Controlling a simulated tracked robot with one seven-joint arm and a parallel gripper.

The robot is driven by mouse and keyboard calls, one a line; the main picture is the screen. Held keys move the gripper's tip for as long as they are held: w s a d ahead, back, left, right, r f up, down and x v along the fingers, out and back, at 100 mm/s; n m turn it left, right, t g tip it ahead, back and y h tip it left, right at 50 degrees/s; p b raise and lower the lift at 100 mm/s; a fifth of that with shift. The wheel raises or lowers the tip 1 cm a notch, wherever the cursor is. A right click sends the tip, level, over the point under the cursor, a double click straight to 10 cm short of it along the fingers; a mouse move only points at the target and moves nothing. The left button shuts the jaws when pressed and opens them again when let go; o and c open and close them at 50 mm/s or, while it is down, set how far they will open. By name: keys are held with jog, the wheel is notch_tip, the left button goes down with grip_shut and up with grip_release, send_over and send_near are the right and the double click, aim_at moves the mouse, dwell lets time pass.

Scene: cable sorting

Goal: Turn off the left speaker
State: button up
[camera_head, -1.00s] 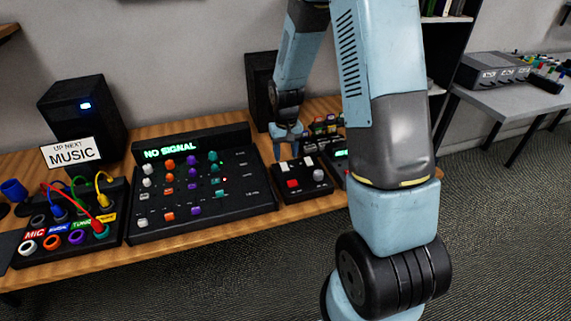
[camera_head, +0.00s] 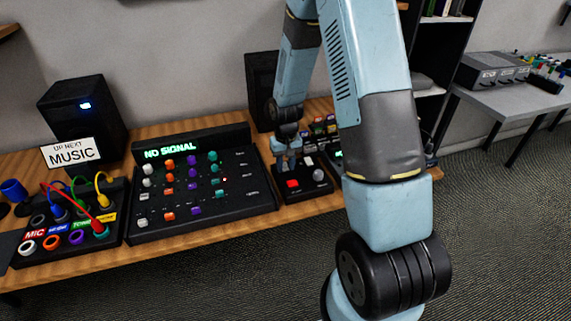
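The left speaker (camera_head: 85,125) is a black box at the back left of the wooden desk, with a lit blue light on its front. A second black speaker (camera_head: 259,85) stands further right, partly hidden behind my arm. My gripper (camera_head: 287,166) points down over a small black box (camera_head: 305,193) with a red button (camera_head: 292,184) and a light switch cap (camera_head: 309,161). The gripper's fingertips are at or just above the box's left rear part and hide what is there. Contact and the finger gap are too small to tell.
A black mixer (camera_head: 250,198) with coloured knobs and a green "NO SIGNAL" display lies left of the small box. A patch panel (camera_head: 115,234) with coloured cables and a "MUSIC" sign (camera_head: 72,153) are at the left. More devices (camera_head: 322,125) crowd behind the gripper.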

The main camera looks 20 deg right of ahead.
grip_shut()
jog(key=shift+w, duration=0.1)
jog(key=shift+w+r+g, duration=0.1)
jog(key=shift+w+g, duration=0.05)
jog(key=shift+g, duration=0.6)
jog(key=shift+w+g, duration=0.15)
jog(key=shift+g, duration=0.6)
jog(key=shift+o, duration=1.9)
grip_release()
